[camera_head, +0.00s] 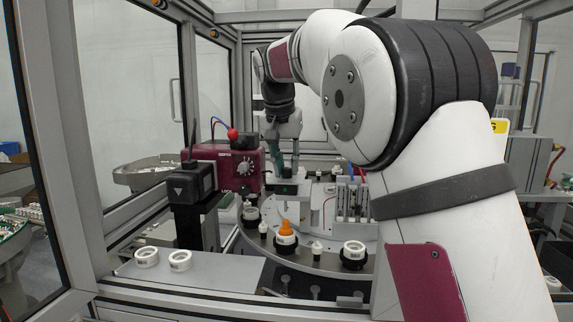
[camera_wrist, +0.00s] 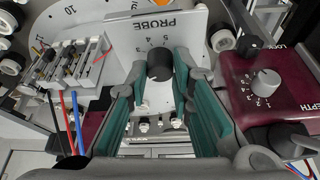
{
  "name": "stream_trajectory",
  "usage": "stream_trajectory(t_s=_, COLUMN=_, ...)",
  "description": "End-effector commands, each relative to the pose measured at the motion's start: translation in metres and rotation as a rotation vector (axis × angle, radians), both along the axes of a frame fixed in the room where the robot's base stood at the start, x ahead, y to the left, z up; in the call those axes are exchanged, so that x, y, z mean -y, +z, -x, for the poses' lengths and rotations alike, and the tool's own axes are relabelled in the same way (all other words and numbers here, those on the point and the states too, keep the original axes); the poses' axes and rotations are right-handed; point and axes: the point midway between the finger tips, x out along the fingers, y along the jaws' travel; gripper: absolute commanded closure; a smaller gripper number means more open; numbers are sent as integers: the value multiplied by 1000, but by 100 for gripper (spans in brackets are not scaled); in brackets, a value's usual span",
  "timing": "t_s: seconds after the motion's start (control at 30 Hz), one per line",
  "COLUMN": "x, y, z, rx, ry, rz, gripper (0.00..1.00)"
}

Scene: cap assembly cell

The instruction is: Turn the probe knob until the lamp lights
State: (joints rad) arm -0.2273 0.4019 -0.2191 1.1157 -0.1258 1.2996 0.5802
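The probe knob (camera_wrist: 160,63) is a black round knob on a light plate marked PROBE (camera_wrist: 120,40), with a number scale that reads upside down in the wrist view. My gripper (camera_wrist: 160,72) has green-padded fingers, one on each side of the knob. Whether the pads touch the knob or leave a thin gap is unclear. In the head view my gripper (camera_head: 288,168) points down beside the maroon box, and the knob cannot be made out there. I cannot identify a lit lamp in either view.
A maroon box marked DEPTH (camera_wrist: 240,85) with a grey dial (camera_wrist: 265,83) stands close to the right finger. Red and blue tubes (camera_wrist: 76,120) are at left. A turntable (camera_head: 310,265) carries an orange-tipped part (camera_head: 286,232).

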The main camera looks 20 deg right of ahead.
Motion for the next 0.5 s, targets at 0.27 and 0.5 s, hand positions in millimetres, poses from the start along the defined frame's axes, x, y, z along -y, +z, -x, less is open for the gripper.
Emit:
stream_trajectory(t_s=0.27, x=1, y=1, z=0, rx=1, ry=77, rz=-3, gripper=100)
stream_trajectory(t_s=0.5, x=3, y=0, z=1, rx=0, ry=300, rz=-1, gripper=100)
